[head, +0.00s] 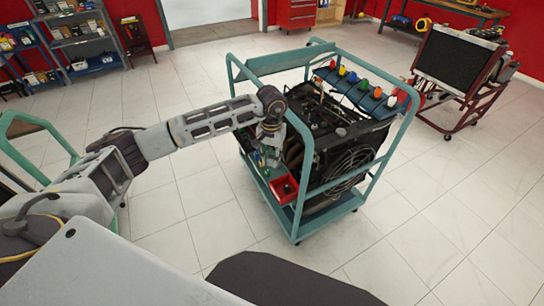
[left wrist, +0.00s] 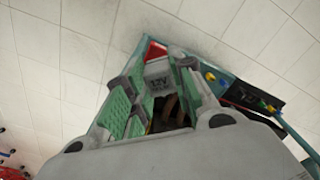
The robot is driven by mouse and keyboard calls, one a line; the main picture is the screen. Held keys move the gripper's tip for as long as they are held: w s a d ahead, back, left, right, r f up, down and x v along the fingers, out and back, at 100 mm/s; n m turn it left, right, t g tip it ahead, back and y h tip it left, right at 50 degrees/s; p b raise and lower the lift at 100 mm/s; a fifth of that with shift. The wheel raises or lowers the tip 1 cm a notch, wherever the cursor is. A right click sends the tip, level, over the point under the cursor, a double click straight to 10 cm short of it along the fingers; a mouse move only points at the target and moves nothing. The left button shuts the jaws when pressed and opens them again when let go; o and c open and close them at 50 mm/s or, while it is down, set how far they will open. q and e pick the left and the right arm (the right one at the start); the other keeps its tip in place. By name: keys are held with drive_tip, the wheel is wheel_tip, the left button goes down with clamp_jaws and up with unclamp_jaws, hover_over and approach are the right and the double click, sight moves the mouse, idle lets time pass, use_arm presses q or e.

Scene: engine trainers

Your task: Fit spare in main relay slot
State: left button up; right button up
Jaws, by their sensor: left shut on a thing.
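My left gripper (head: 268,152) is at the near left side of the engine trainer (head: 330,140), above the cart's lower edge. A black box with yellow, green and blue parts (left wrist: 250,97) lies to the right of the fingers in the wrist view. I cannot tell the main relay slot apart. My right gripper is not in view.
A red bin (head: 284,189) sits on the teal cart (head: 327,214) just below my gripper. The cart's upright rails stand close around the engine. A row of coloured caps (head: 362,84) tops it. A radiator stand (head: 448,65) is at the right. The tiled floor around is clear.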

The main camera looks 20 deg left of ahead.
sight(271, 157)
use_arm(q)
drive_tip(key=r+p, duration=0.1)
drive_tip(key=r, duration=0.1)
drive_tip(key=r+p, duration=0.1)
drive_tip(key=shift+s+r+p, duration=0.2)
drive_tip(key=shift+r+p, duration=0.15)
drive_tip(key=r+p, duration=0.3)
drive_tip(key=r, duration=0.1)
drive_tip(key=shift+s, duration=0.3)
drive_tip(key=shift+s+r+p, duration=0.15)
drive_tip(key=shift+r+p, duration=0.8)
drive_tip(key=shift+p, duration=0.05)
drive_tip(key=shift+s+r+p, duration=0.2)
drive_tip(key=shift+r+p, duration=0.8)
drive_tip(key=shift+s+r+p, duration=0.15)
drive_tip(key=shift+r+p, duration=0.8)
drive_tip(key=shift+p, duration=0.05)
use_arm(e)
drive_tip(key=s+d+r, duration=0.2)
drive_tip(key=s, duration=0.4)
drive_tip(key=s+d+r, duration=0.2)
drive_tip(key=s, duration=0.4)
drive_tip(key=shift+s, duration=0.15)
use_arm(q)
drive_tip(key=shift+w, duration=0.1)
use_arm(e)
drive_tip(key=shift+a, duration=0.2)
